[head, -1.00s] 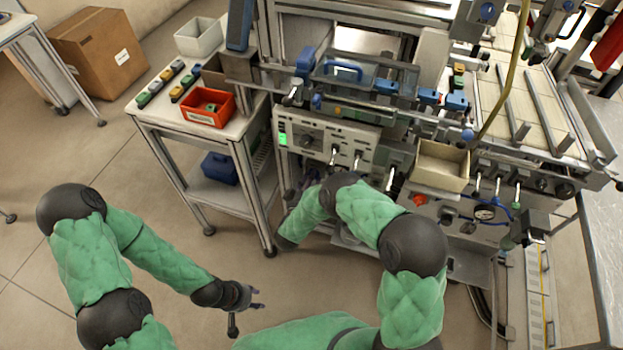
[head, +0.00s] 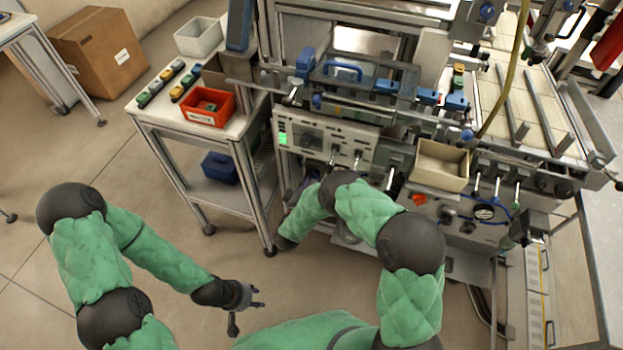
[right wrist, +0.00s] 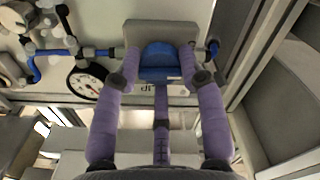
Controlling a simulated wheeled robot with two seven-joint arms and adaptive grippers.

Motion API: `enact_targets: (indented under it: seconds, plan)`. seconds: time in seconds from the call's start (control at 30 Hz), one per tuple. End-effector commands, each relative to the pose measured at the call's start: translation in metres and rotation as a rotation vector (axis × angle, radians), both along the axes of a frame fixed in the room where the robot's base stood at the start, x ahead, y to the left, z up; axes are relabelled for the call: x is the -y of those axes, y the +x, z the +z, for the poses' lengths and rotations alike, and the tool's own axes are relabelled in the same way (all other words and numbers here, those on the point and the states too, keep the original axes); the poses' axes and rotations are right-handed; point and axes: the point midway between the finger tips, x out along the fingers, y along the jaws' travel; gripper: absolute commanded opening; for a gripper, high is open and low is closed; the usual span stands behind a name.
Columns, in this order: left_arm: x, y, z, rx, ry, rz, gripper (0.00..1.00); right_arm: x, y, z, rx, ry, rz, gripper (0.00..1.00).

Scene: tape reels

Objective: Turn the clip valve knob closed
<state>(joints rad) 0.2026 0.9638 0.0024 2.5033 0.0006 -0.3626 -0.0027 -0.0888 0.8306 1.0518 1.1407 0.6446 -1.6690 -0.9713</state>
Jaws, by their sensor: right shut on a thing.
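The clip valve's blue knob (right wrist: 160,62) shows in the right wrist view, in front of a grey block. My right gripper (right wrist: 160,70) has its purple fingers on both sides of the knob, with a third finger below, and is shut on it. The fingers cover parts of the knob's sides. In the head view my right arm hides the knob, and the right gripper cannot be made out clearly. My left gripper (head: 257,297) hangs over the floor at lower middle, empty, with its fingers apart.
A round gauge (right wrist: 88,82) and blue tubing (right wrist: 62,45) lie left of the knob in the wrist view. In the head view, a cart with a red bin (head: 208,108) stands left of the machine's control panel (head: 325,140). Floor around my left gripper is clear.

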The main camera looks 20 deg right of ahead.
Motion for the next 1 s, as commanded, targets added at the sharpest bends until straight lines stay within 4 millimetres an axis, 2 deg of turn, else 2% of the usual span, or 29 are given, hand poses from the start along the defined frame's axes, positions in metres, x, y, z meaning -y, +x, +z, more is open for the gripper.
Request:
enact_targets:
  seconds: [0.03,0.1,0.43,0.57,1.0]
  plan:
    - [0.000,0.000,0.000,0.000,0.000,0.000,0.40,0.000,0.002,0.003,0.008,0.000,0.001,0.49]
    - [0.000,0.000,0.000,0.000,0.000,0.000,0.40,0.000,0.002,0.003,0.007,0.000,0.000,0.64]
    - [0.000,0.000,0.000,0.000,0.000,0.000,0.40,-0.001,0.000,0.001,0.002,0.001,0.001,0.64]
    - [0.000,0.000,0.000,0.000,0.000,0.000,0.40,-0.007,-0.007,0.000,0.000,0.001,0.004,0.64]
    - [0.000,0.000,0.000,0.000,0.000,0.000,0.40,-0.052,-0.073,0.001,0.002,0.000,0.006,0.64]
